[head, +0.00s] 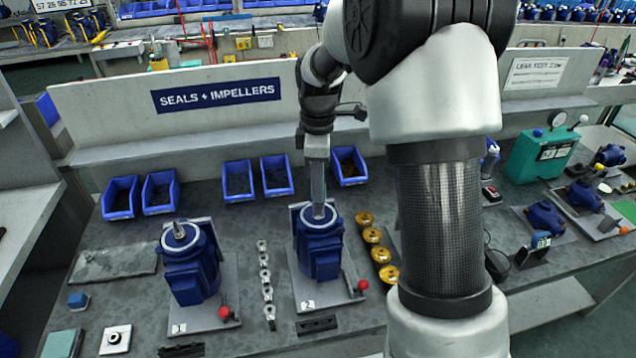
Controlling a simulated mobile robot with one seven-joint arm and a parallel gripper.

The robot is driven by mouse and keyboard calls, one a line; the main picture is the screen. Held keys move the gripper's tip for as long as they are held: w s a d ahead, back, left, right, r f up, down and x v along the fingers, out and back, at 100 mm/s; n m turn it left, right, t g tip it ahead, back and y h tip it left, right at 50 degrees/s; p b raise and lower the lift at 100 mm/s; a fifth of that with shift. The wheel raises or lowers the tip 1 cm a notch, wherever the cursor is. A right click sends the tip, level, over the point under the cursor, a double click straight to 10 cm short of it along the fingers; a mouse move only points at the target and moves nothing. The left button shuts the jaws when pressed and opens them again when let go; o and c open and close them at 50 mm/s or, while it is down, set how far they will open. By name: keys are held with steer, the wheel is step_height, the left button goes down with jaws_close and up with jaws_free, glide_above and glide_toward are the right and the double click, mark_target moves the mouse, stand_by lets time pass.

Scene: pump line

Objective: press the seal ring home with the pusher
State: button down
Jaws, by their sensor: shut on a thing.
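My gripper (317,152) is above pump 2, shut on a grey tube-shaped pusher (318,187). The pusher points down, close to upright, with its lower end at the top of the blue pump 2 (319,250). Whether it touches the seal ring, or how far down it sits over the shaft, cannot be told. I cannot make out the seal ring there. Pump 1 (190,268), also blue, stands to the left with its bare metal shaft (179,230) showing.
Blue bins (237,182) line the back of the bench. Small metal parts (265,285) stand in a row between the pumps. Brass impellers (372,235) lie right of pump 2. Red-knobbed levers (361,287) stand beside each pump. My arm hides the bench right of centre.

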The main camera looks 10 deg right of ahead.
steer(key=shift+r, duration=0.2)
steer(key=shift+r+p, duration=2.95)
steer(key=shift+r, duration=0.65)
